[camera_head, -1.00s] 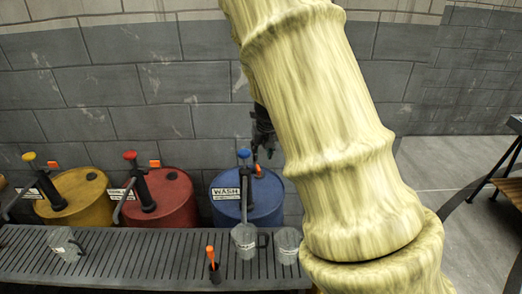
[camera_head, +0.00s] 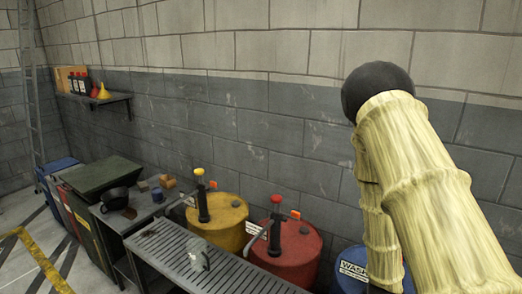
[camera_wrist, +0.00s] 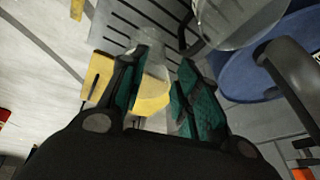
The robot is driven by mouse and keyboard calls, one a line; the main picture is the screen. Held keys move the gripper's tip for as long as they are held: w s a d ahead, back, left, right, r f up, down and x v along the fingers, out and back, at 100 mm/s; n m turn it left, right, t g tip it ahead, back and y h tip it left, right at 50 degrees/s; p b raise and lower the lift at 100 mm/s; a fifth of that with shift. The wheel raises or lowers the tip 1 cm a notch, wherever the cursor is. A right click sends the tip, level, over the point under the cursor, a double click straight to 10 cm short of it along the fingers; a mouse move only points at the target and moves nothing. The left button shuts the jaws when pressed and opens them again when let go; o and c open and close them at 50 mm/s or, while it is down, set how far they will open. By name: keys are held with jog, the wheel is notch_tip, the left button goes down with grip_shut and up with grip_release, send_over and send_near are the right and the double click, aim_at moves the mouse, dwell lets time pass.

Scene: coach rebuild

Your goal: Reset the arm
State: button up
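My arm (camera_head: 425,190) rises at the right of the head view, pale yellow and ribbed, with a black rounded joint at its top. Its far end and my gripper are hidden in that view. In the wrist view my gripper (camera_wrist: 168,62) is open, its two teal-padded fingers apart. A clear vessel and a yellow block (camera_wrist: 103,68) show beyond and between the fingers; they look apart from the pads, but the depth is hard to tell.
A larger clear vessel (camera_wrist: 238,18) and a blue drum (camera_wrist: 255,70) are close by at the upper right of the wrist view. Yellow (camera_head: 220,225), red (camera_head: 288,255) and blue drums line the wall. A clear jug (camera_head: 198,252) stands on the slatted bench (camera_head: 165,248).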

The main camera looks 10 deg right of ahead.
jog(key=s+a+f+n+y, duration=0.2)
jog(key=s+a+f+n, duration=0.5)
jog(key=s+a+n, duration=0.3)
jog(key=s+a+f+n+y, duration=0.2)
jog(key=s+a+f+n, duration=0.6)
jog(key=a+n, duration=0.4)
jog(key=shift+s+f+b, duration=0.15)
jog(key=shift+f+b, duration=2.15)
jog(key=shift+b, duration=0.6)
